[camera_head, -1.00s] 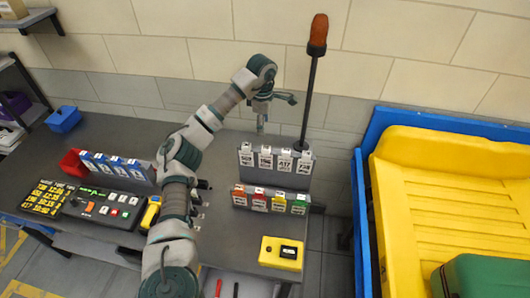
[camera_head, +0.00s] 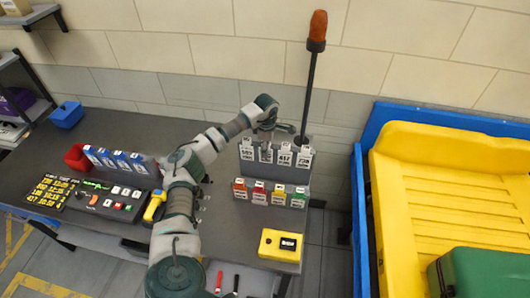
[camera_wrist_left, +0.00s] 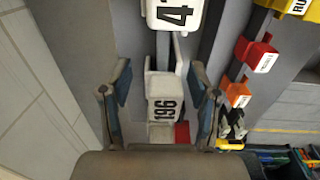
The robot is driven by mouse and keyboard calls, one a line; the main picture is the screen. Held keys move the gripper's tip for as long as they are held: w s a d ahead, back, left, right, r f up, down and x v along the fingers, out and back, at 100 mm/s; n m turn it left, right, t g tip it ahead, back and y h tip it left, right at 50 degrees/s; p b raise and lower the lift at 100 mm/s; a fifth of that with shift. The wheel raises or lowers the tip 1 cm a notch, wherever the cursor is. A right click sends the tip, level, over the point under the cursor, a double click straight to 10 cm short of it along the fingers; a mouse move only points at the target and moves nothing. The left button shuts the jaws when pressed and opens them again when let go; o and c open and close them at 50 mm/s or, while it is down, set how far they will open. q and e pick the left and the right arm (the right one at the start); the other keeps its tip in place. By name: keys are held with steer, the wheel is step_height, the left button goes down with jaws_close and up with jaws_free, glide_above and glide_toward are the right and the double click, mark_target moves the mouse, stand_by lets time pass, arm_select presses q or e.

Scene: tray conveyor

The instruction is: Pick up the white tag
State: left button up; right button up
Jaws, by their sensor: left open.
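White tags with black numbers stand in a row on the grey rack (camera_head: 262,173). In the left wrist view a white tag reading 196 (camera_wrist_left: 163,108) lies between the fingers of my left gripper (camera_wrist_left: 160,85). A gap shows on either side of it. Another white tag (camera_wrist_left: 172,14), reading 4 and a cut-off digit, is beyond it at the top. In the head view my left gripper (camera_head: 266,138) is open over the second tag from the left (camera_head: 265,154) and partly hides it. My right gripper is not in view.
Coloured tags (camera_head: 259,193) sit in a lower row in front. A tall orange-topped pole (camera_head: 313,75) rises just behind the rack's right end. A yellow box (camera_head: 281,244) is at the table's front right. A blue-rimmed yellow bin (camera_head: 480,205) stands to the right.

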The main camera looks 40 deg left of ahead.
arm_select(q)
steer(key=shift+d+r, duration=0.1)
steer(key=shift+d, duration=0.3)
steer(key=shift+c, duration=0.7)
steer(key=c, duration=0.4)
steer(key=shift+a, duration=0.5)
jaws_close()
steer(key=shift+s+a+f, duration=0.15)
steer(key=shift+f, duration=0.05)
steer(key=shift+r, duration=0.1)
steer(key=shift+d+r, duration=0.2)
steer(key=r, duration=0.4)
steer(key=s+r+b, duration=0.1)
steer(key=r, duration=0.1)
steer(key=shift+d+r, duration=0.2)
steer(key=s+d+b, duration=0.2)
steer(key=s+d, duration=0.4)
steer(key=s, duration=0.5)
steer(key=shift+s+d, duration=0.2)
steer(key=shift+d, duration=0.05)
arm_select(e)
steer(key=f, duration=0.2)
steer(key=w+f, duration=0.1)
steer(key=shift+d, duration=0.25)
arm_select(q)
steer(key=shift+r, duration=0.1)
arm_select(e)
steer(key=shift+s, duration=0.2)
